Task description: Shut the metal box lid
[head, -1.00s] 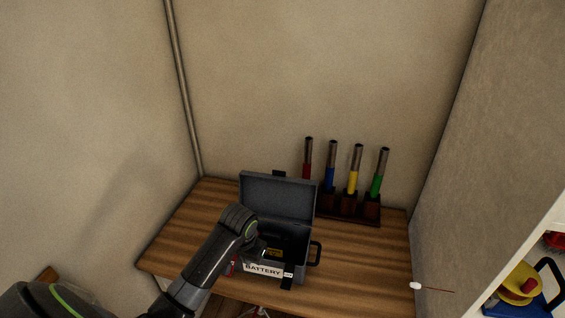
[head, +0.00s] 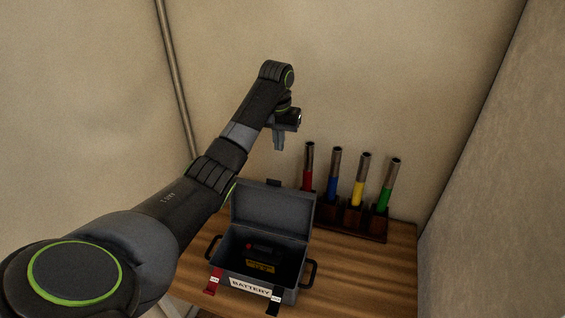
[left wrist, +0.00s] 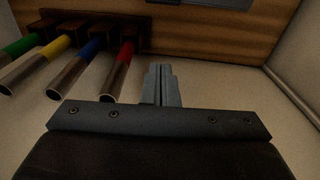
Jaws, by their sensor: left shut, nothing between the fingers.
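The grey metal box (head: 287,289) stands on the wooden table in the head view. Its lid (head: 271,212) is up and leans back. Inside lies a dark battery with a yellow label (head: 261,266). A strip of the box also shows at the top of the left wrist view (left wrist: 205,3). My left gripper (head: 279,147) is above and behind the raised lid, pointing down, apart from it. Its fingers (left wrist: 162,84) are together and empty. My right gripper is not in view.
Red, blue, yellow and green handled tubes (head: 333,174) stand in a dark wooden rack (head: 369,225) behind and right of the box. Walls close the space at the back and right. The table (head: 378,280) is bare right of the box.

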